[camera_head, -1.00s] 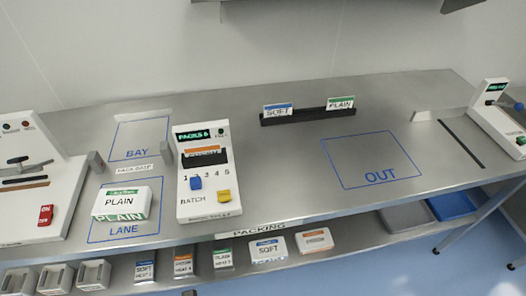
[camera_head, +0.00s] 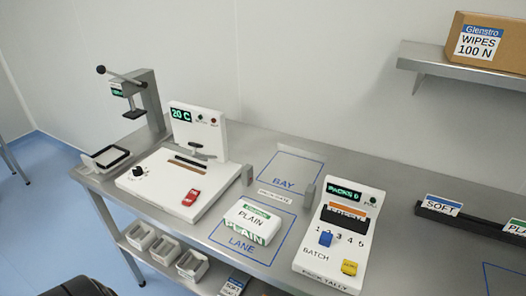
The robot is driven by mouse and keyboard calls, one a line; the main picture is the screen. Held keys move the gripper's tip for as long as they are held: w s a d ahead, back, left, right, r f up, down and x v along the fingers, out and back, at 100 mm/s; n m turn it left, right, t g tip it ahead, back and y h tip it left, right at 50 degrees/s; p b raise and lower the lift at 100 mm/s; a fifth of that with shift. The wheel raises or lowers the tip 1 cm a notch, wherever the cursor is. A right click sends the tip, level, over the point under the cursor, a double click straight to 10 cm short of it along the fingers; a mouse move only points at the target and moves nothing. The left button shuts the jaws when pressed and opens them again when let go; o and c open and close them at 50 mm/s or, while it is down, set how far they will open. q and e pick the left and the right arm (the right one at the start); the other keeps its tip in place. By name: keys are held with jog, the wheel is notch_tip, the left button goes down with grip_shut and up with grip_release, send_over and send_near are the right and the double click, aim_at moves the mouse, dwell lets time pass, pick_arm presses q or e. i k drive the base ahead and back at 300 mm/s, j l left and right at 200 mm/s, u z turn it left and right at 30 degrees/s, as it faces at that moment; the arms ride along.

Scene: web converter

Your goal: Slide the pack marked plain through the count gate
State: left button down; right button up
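The white pack marked PLAIN (camera_head: 252,221), with a green band, lies flat inside the blue LANE outline (camera_head: 232,255) on the steel bench. The count gate shows as two short grey posts, a left post (camera_head: 247,175) and a right post (camera_head: 309,191), with a small label strip (camera_head: 273,195) on the bench between them. The pack is on the near side of the gate, apart from both posts. The blue BAY outline (camera_head: 293,156) beyond the gate is empty. Neither gripper shows; only a dark rounded part of mine enters at the bottom left.
The tally unit (camera_head: 331,256), reading PACKS 0, stands right of the lane. A white sealer (camera_head: 172,182) reading 20 C stands left, close to the lane. A press (camera_head: 148,105) stands farther left. A dark rack (camera_head: 470,222) with SOFT and PLAIN cards is at right.

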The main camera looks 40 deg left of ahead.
aim_at(261, 226)
jog(key=u, duration=1.25)
jog(key=i+j+z, duration=0.2)
jog(key=j, duration=0.15)
jog(key=j+z, duration=0.2)
jog(key=j, duration=0.2)
jog(key=k, duration=0.05)
